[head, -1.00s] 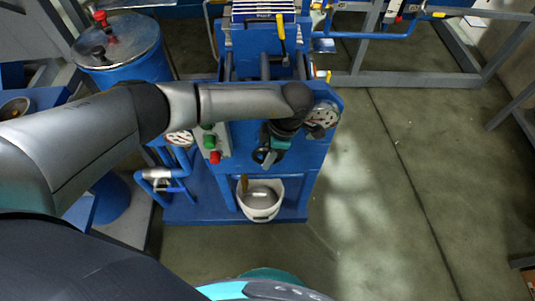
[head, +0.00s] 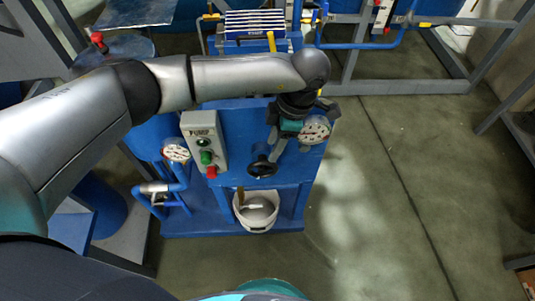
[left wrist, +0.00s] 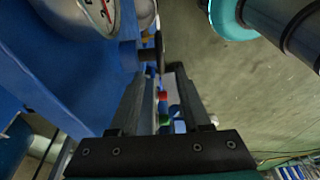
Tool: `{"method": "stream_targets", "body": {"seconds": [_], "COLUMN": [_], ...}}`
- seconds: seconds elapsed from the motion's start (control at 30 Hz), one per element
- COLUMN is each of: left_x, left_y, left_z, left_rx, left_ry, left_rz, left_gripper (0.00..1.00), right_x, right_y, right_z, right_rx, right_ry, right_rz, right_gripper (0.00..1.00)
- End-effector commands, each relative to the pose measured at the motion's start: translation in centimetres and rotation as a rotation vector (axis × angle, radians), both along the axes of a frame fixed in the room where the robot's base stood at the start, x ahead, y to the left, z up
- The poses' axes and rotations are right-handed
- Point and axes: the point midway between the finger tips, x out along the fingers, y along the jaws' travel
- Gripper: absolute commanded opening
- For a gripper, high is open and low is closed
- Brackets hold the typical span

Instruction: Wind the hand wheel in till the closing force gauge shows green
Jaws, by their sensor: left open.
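The black hand wheel (head: 262,167) sits on the front of the blue machine, above the white bucket. It also shows nearly edge-on in the left wrist view (left wrist: 159,52), just beyond my fingertips. My left gripper (head: 290,143) is open and empty, up and right of the wheel in the head view. In the wrist view my left gripper (left wrist: 164,72) has a gap between its fingers. A round dial gauge (head: 315,129) is right of the gripper, and a dial (left wrist: 88,14) is at the wrist view's upper left. Their readings are too small or cut off. My right gripper is not in view.
A grey control box (head: 204,142) with green and red buttons is left of the wheel. A second dial (head: 176,150) and blue pipes are further left. The white bucket (head: 257,210) stands low on the machine. The floor (head: 385,190) to the right is clear.

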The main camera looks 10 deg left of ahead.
Motion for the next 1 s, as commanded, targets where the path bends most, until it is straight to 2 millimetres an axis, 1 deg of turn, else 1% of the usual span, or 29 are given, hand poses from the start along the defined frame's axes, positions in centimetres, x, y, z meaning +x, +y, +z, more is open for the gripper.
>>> {"method": "stream_targets", "body": {"seconds": [0.03, 0.1, 0.2, 0.3, 0.63, 1.0], "left_x": [0.1, 0.2, 0.2, 0.2, 0.2, 0.2], "left_y": [-0.3, -0.5, -0.8, -0.8, -0.9, -0.9], "left_z": [1.1, 2.1, 3.0, 3.5, 3.6, 3.5], "left_rx": [-0.001, -0.001, -0.001, 0.000, 0.000, -0.001], "left_ry": [-0.003, -0.002, -0.001, 0.000, 0.000, 0.001], "left_rz": [-0.003, -0.002, -0.001, -0.001, -0.001, -0.001], "left_gripper": [0.47, 0.47, 0.47, 0.47, 0.47, 0.47], "right_x": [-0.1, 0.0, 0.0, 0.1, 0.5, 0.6], "right_y": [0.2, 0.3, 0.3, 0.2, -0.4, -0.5], "right_z": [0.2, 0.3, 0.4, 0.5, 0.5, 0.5], "right_rx": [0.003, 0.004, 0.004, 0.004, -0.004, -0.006], "right_ry": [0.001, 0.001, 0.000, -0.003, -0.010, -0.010], "right_rz": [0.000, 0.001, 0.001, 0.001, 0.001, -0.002], "right_gripper": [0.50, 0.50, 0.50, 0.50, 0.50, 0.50]}}
